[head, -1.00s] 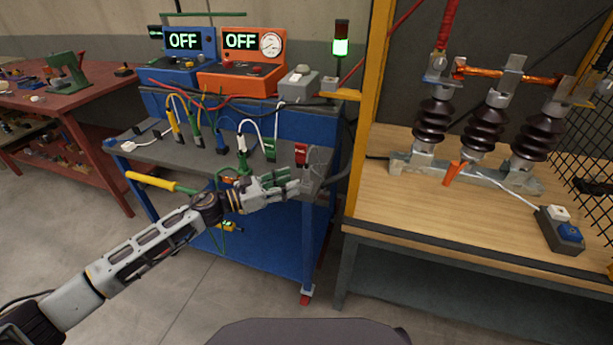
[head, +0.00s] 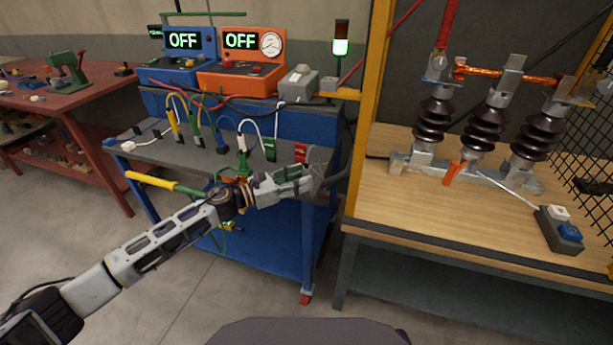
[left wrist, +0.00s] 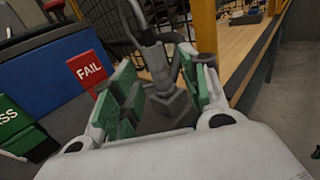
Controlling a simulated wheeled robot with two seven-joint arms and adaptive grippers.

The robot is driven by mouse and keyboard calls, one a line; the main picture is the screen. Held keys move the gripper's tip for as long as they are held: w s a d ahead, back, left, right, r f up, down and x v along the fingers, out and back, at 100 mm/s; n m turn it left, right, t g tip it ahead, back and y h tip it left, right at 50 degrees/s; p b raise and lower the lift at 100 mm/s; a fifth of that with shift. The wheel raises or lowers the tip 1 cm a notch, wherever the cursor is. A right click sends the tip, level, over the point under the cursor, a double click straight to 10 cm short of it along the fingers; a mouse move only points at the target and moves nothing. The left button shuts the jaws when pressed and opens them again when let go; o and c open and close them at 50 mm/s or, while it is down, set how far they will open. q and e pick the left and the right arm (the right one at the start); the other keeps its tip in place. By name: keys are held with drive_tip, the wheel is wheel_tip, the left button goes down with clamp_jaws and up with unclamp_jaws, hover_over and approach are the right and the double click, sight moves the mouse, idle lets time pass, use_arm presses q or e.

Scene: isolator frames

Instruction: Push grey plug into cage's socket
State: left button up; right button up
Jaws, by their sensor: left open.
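The grey plug (left wrist: 163,75), with its thick grey cable, is between the fingers of my left gripper (left wrist: 155,92) in the left wrist view. The fingers have green pads and are open, with a gap to the plug on the left. Whether the right finger touches it I cannot tell. In the head view my left gripper (head: 308,180) is at the front right corner of the cart's grey top (head: 180,152), by the red FAIL sign (head: 300,152). The cage's yellow frame post (head: 367,120) stands to the right. I cannot make out its socket. My right gripper is not in view.
The blue cart carries a blue tester (head: 183,60), an orange tester (head: 240,75) and several coloured leads. A green sign (head: 269,149) stands left of the FAIL sign. Right of the post, a wooden bench (head: 400,215) holds brown insulators (head: 483,130) and a switch box (head: 560,230).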

sight(307, 171)
use_arm(q)
drive_tip(key=shift+x, duration=1.15)
drive_tip(key=shift+w+d, duration=0.15)
drive_tip(key=shift+d, duration=0.05)
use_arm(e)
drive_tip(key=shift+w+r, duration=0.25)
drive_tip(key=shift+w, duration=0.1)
use_arm(q)
clamp_jaws()
drive_tip(key=shift+r, duration=0.1)
drive_tip(key=shift+r, duration=0.8)
wheel_tip(307, 171, up, 6)
drive_tip(key=shift+f+p, duration=0.1)
drive_tip(key=shift+p, duration=0.85)
drive_tip(key=shift+r, duration=1.2)
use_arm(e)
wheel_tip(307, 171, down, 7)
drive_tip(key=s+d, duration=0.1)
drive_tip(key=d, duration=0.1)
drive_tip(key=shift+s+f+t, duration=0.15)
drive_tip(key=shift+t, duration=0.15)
